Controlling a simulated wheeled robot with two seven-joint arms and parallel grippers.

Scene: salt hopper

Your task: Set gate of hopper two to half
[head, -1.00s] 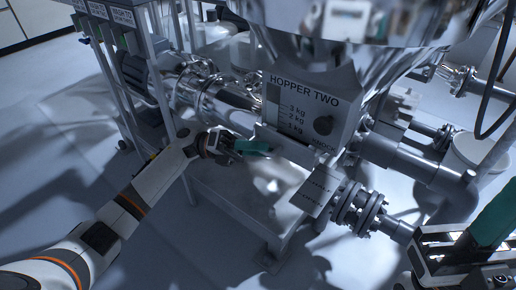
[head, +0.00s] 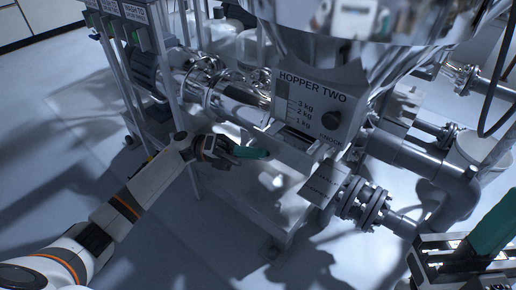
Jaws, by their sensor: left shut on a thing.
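Hopper two shows as a large shiny metal vessel (head: 350,52) at the top. Its label plate (head: 312,105) reads HOPPER TWO, with 3, 2 and 1 kg marks and a round dark knob. Below the plate is the pale metal gate housing (head: 285,150), with a narrow slot. My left gripper (head: 250,153) is at the left end of this housing, with teal at its tip. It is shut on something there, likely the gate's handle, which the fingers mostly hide. How far the gate stands open is unclear. My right gripper (head: 488,236) is at the lower right, partly cut off, with teal above it.
Metal pipes (head: 430,165) and a flanged joint (head: 365,203) lie right of and below the hopper. A small tilted plate (head: 322,187) stands before the joint. A frame with green-marked labels (head: 130,25) is at the upper left. The floor at left is clear.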

